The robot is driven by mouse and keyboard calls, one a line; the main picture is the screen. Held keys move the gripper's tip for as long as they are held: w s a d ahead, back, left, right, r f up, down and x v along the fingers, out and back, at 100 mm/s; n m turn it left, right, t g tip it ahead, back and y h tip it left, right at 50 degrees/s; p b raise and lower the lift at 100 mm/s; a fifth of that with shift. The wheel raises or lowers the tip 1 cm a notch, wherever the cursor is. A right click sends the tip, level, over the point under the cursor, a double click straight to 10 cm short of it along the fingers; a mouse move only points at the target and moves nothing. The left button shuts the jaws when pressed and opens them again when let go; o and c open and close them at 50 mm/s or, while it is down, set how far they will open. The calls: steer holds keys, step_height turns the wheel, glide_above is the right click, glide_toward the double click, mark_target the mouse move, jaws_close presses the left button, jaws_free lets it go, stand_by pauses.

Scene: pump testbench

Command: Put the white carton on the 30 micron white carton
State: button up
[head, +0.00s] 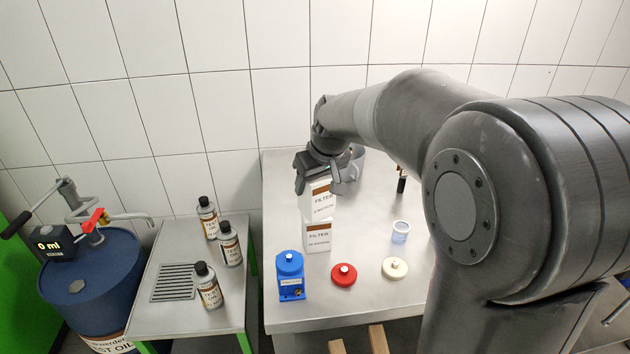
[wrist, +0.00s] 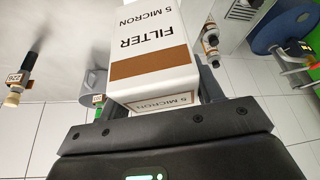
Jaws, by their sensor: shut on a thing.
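The white carton (head: 318,203), marked FILTER and 5 MICRON with a brown band, is held upright in my gripper (head: 322,172). My gripper is shut on its upper part from above. The same carton (wrist: 155,40) fills the middle of the wrist view between the fingers (wrist: 155,92). The second white carton (head: 317,237), also marked FILTER, stands on the steel table directly below the held one in the head view. Its small micron print is too blurred to read. The held carton's bottom meets its top in the picture; I cannot tell whether they touch.
On the steel table (head: 290,200) are a blue device (head: 290,278), a red lid (head: 343,275), a cream lid (head: 395,268) and a small clear cup (head: 401,231). A grey jug (head: 355,165) stands behind my gripper. Test oil bottles (head: 209,287) and a blue barrel (head: 95,290) are left.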

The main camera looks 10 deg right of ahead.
steer(key=o, duration=1.1)
steer(key=shift+f, duration=0.1)
steer(key=v, duration=1.1)
steer(key=s+d+f+m, duration=0.1)
steer(key=s+f, duration=0.1)
steer(key=s, duration=0.6)
steer(key=s+d+f+m+t+h, duration=0.1)
steer(key=s+d+f+m, duration=0.1)
steer(key=s, duration=0.6)
steer(key=s+d+f+m, duration=0.1)
steer(key=s+f, duration=0.2)
steer(key=s, duration=0.5)
steer(key=shift+d+f+h, duration=0.3)
steer(key=shift+f+h, duration=0.05)
steer(key=shift+h, duration=0.05)
steer(key=shift+s, duration=0.15)
